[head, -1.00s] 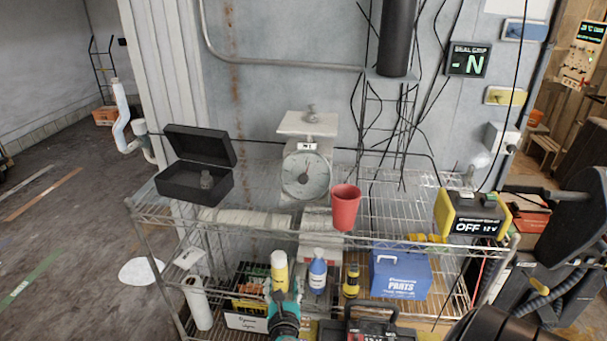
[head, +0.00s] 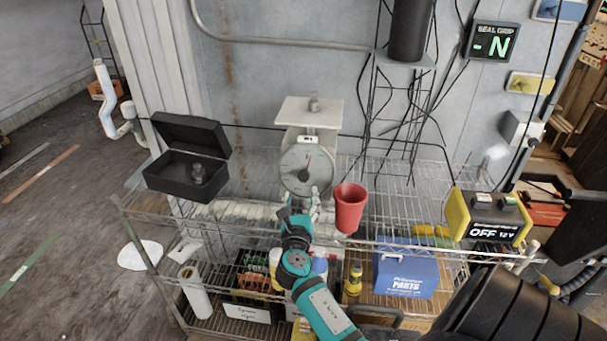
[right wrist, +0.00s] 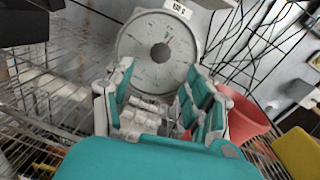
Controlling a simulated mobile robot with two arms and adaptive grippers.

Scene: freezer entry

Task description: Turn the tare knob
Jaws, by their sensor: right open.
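A grey-white scale (head: 291,134) with a round dial (head: 306,164) stands on the wire shelf. A small metal weight sits on its square top pan (head: 309,110). In the right wrist view the dial (right wrist: 140,45) fills the upper middle, with a dark round hub (right wrist: 160,55) at its centre. I cannot tell for sure which part is the tare knob. My right gripper (head: 303,203) is just in front of the scale, below the dial. In the right wrist view this gripper (right wrist: 160,72) is open and empty, its fingers flanking the dial's lower half. My left gripper is out of view.
A red cup (head: 350,207) stands close to the right of my right gripper. An open black case (head: 168,178) with a metal weight is at left. A yellow-black unit reading OFF (head: 490,215) is at right. A blue parts box (head: 405,270) and bottles are on the lower shelf.

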